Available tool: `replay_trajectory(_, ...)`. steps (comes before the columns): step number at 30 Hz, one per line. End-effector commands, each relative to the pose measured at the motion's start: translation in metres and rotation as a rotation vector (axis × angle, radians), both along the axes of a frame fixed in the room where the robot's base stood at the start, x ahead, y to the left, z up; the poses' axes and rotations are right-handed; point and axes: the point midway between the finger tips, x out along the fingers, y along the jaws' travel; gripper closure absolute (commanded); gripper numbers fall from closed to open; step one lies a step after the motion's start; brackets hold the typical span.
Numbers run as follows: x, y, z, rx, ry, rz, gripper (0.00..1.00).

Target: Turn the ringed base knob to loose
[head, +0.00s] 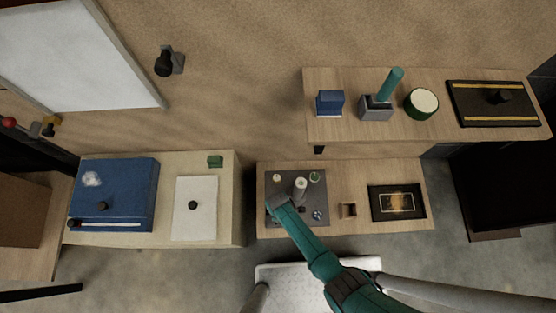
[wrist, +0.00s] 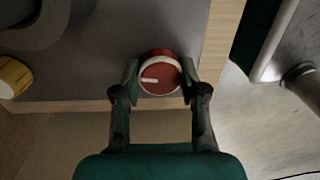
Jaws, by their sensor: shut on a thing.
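The ringed base knob (wrist: 162,66) is red with a white ring and a white pointer line. It sits near the edge of a dark grey panel (wrist: 110,70), and its pointer points left in the wrist view. My gripper (wrist: 160,78) has one finger on each side of the knob and is shut on it. In the head view my gripper (head: 277,203) is over the lower left of the same grey panel (head: 291,214) and hides the knob. Any loose or tight marking is not readable.
A pale upright post (head: 299,189) and small round parts stand on the panel near my gripper. A yellow round part (wrist: 12,77) lies left in the wrist view.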

Motion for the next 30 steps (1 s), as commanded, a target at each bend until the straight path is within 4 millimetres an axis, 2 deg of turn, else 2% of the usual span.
replay_trajectory(12, -0.0006, -0.0003, -0.0006, -0.001, 0.000, 0.159, 0.93)
replay_trajectory(27, -0.0004, -0.0003, -0.0005, -0.001, 0.000, 0.174, 0.93)
replay_trajectory(28, -0.0004, -0.0003, -0.0005, 0.000, 0.000, 0.174, 0.51)
replay_trajectory(30, -0.0004, -0.0002, -0.0004, 0.000, 0.000, 0.173, 0.33)
